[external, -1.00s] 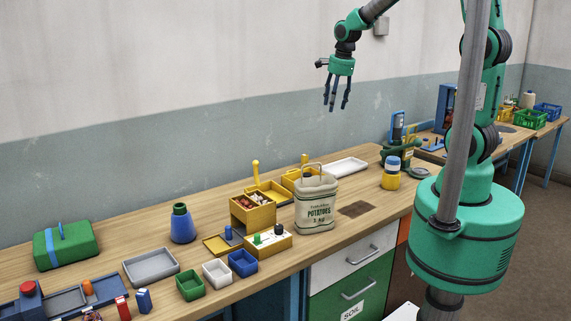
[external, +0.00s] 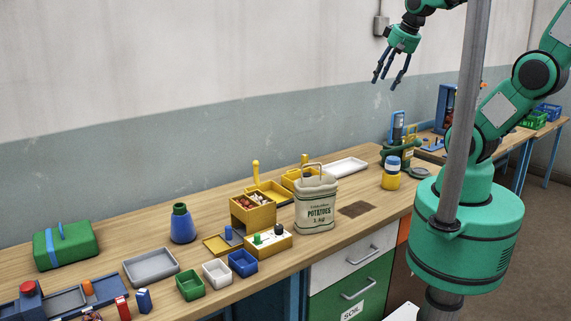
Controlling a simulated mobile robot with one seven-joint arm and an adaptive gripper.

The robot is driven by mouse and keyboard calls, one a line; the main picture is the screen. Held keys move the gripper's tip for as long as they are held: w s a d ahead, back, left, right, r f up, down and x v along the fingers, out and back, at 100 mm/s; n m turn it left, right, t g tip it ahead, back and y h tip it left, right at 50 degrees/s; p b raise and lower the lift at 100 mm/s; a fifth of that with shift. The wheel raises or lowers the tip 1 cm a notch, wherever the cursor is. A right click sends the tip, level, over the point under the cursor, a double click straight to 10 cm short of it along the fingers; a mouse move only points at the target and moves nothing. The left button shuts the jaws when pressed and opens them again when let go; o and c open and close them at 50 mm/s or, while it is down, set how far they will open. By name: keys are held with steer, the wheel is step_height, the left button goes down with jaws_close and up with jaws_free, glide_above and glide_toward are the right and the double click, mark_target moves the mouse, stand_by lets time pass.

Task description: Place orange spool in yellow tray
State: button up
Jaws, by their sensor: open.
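A small orange piece (external: 88,287), which looks like the orange spool, stands upright at the lower left, by a grey tray in a blue holder.
A blue bottle (external: 183,224), green case (external: 66,245), grey tray (external: 151,267) and small green, white and blue trays (external: 243,263) occupy the left half. Bare wood lies between case and bottle.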

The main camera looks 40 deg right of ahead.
steer(key=s+n, duration=0.1)
steer(key=s, duration=0.1)
steer(key=s+n, duration=0.2)
steer(key=shift+s+d+r+t, duration=0.1)
steer(key=shift+s+d+t, duration=0.1)
steer(key=shift+s+t, duration=0.15)
step_height(320, 180, down, 10)
steer(key=b, duration=1)
steer(key=shift+f, duration=0.2)
stand_by(0.7)
